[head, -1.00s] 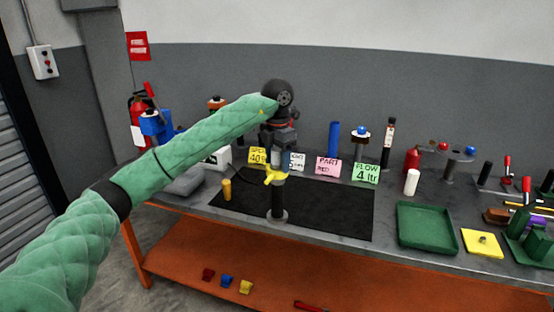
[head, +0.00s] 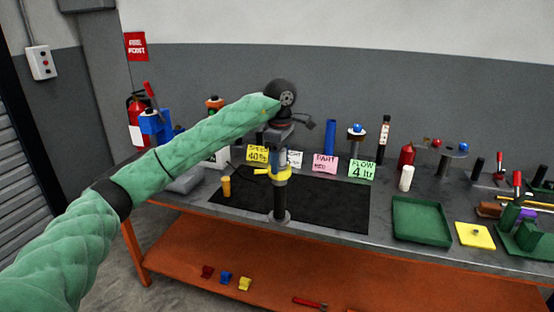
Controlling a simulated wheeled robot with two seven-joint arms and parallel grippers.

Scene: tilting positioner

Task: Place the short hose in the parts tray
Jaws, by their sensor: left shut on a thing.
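My left gripper (head: 281,147) points down over the upright black stand (head: 280,200), which has a yellow collar (head: 272,173). It is shut on a blue-grey, tube-like piece (head: 282,161), which looks like the short hose. Its upper part is hidden by the fingers, and its lower end meets or passes behind the collar; I cannot tell which. The green parts tray (head: 421,238) lies to the right on the bench and looks empty. My right gripper is not in view.
Note cards (head: 325,163), a blue cylinder (head: 330,138) and a red bottle (head: 406,157) stand behind. A yellow plate (head: 474,235) lies right of the tray.

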